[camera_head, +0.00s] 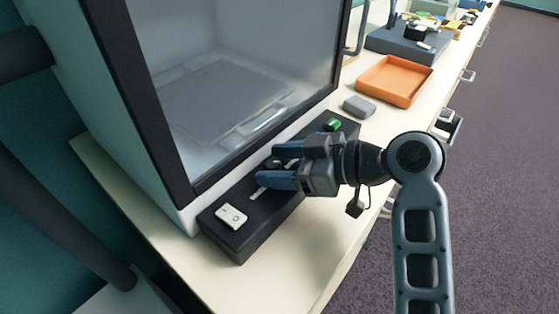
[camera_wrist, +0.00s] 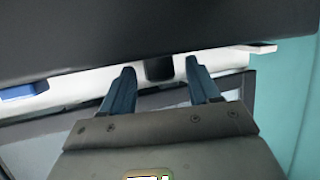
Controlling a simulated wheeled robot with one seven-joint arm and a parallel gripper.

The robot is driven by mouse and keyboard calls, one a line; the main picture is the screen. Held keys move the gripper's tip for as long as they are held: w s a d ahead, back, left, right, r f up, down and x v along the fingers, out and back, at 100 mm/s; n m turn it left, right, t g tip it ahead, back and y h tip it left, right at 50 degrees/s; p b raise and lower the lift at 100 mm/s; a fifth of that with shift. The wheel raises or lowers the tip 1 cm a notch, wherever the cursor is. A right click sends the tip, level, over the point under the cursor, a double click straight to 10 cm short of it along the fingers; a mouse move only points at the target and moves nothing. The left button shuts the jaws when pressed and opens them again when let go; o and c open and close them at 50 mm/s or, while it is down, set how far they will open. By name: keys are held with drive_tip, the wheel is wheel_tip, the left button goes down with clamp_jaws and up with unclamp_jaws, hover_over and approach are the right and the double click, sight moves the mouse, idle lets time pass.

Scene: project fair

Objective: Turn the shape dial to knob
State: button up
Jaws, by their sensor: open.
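The dial (camera_head: 272,163) is a small dark knob on the black control panel (camera_head: 232,240) in front of the glass-doored machine (camera_head: 110,70). My gripper (camera_head: 268,166) is open, with its blue fingers on either side of the dial. In the wrist view the dark dial (camera_wrist: 158,68) shows between the two fingertips (camera_wrist: 160,72), with gaps on both sides. I cannot tell whether a finger touches it. A pale mark (camera_head: 257,194) lies on the panel beside the fingers. The dial's setting and any shape labels are not readable.
A white switch plate (camera_head: 231,216) is at the panel's near end and a green button (camera_head: 332,125) at its far end. A grey block (camera_head: 359,106) and an orange tray (camera_head: 375,92) stand farther along the bench. The bench front (camera_head: 285,270) is clear.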

drive_tip(key=c, duration=1)
drive_tip(key=shift+c, duration=0.2)
drive_tip(key=shift+s+m+t, duration=0.1)
drive_tip(key=shift+m+t, duration=0.2)
drive_tip(key=shift+s+m+t+h+p, duration=0.1)
drive_tip(key=shift+m+t+h+p, duration=0.2)
drive_tip(key=shift+m+t+h, duration=0.45)
drive_tip(key=m+t+p, duration=0.1)
drive_tip(key=m+t+h, duration=0.1)
drive_tip(key=shift+s+a+r+m+t+h+p, duration=0.15)
drive_tip(key=shift+a+m+t+h+p, duration=0.1)
drive_tip(key=shift+m+t+p, duration=0.15)
drive_tip(key=m+t+h+p, duration=0.2)
drive_tip(key=m+p, duration=0.1)
drive_tip(key=shift+s+a+h, duration=0.1)
drive_tip(key=shift+h, duration=0.3)
drive_tip(key=shift+m+t+h, duration=0.3)
drive_tip(key=shift+m+t, duration=0.05)
drive_tip(key=shift+p, duration=0.4)
